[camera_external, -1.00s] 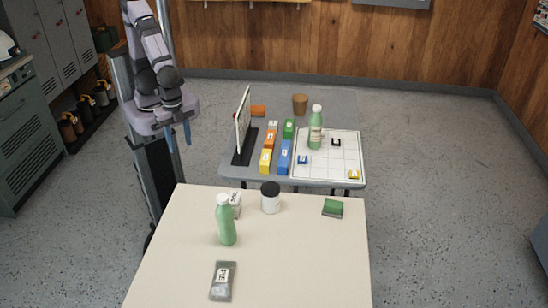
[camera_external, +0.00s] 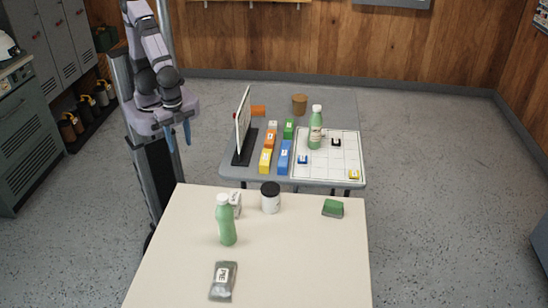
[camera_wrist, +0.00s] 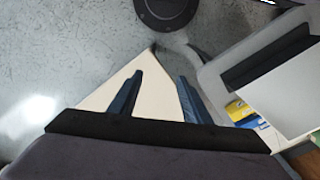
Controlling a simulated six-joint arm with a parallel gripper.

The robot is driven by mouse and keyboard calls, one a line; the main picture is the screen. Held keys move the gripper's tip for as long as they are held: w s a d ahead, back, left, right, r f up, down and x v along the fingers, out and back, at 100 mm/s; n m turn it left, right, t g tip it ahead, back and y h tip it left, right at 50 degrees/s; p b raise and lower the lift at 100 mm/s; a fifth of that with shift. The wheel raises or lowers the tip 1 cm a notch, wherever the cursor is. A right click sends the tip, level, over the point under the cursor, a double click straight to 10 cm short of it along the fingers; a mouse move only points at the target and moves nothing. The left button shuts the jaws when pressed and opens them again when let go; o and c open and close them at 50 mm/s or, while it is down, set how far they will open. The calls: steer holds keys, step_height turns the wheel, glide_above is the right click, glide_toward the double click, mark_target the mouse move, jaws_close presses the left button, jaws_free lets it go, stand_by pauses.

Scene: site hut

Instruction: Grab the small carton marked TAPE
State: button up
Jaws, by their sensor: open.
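My gripper (camera_external: 179,137) hangs in the air at upper left, left of the grey table and beyond the cream table's far left corner. In the wrist view my gripper (camera_wrist: 156,95) has its two dark blue fingers apart with nothing between them. No label clearly reads TAPE. A small white carton (camera_external: 237,201) on the cream table is partly hidden by a green bottle (camera_external: 226,222).
On the grey table (camera_external: 340,105) are an upright panel (camera_external: 243,122), a brown cup (camera_external: 299,104), and a bottle (camera_external: 316,125) on a gridded board (camera_external: 343,165).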

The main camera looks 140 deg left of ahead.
steer(key=o, duration=0.6)
